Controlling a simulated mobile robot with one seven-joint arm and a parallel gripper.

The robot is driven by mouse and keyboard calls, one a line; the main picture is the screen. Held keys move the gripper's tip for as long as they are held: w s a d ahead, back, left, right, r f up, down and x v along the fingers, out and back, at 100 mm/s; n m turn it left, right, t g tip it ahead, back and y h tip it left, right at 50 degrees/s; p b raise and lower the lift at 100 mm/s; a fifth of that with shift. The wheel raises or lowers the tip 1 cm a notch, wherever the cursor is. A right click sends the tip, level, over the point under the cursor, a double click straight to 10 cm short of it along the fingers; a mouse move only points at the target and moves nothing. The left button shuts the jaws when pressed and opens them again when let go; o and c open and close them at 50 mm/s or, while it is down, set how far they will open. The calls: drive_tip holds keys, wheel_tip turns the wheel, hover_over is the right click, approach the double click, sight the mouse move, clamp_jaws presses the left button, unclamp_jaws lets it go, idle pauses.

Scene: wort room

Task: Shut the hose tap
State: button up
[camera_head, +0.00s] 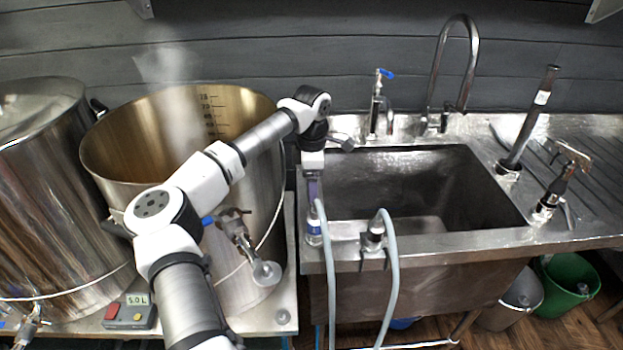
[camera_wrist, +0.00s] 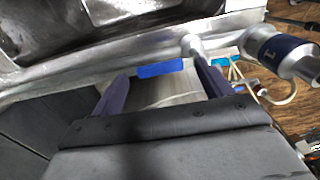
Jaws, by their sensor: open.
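My gripper (camera_head: 313,188) points down at the left front corner of the sink, close to the upper end of a grey hose (camera_head: 325,260). In the wrist view its two purple fingers (camera_wrist: 162,86) stand apart, with a flat blue lever (camera_wrist: 160,69) showing between or just beyond their tips. I cannot tell whether they touch it. A metal fitting with a dark blue band marked 1 (camera_wrist: 285,52) is to the right; a banded fitting (camera_head: 314,233) shows below my gripper in the head view. The body of the lever's tap is mostly hidden.
A second grey hose (camera_head: 392,262) hangs over the sink's front edge, to the right. A blue-handled tap (camera_head: 377,100) and a tall curved faucet (camera_head: 465,75) stand behind the sink (camera_head: 440,245). A large open pot (camera_head: 130,165) with a blue-handled tap (camera_head: 235,228) stands left.

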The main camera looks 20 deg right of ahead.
drive_tip(key=shift+f, duration=0.35)
drive_tip(key=c, duration=1.4)
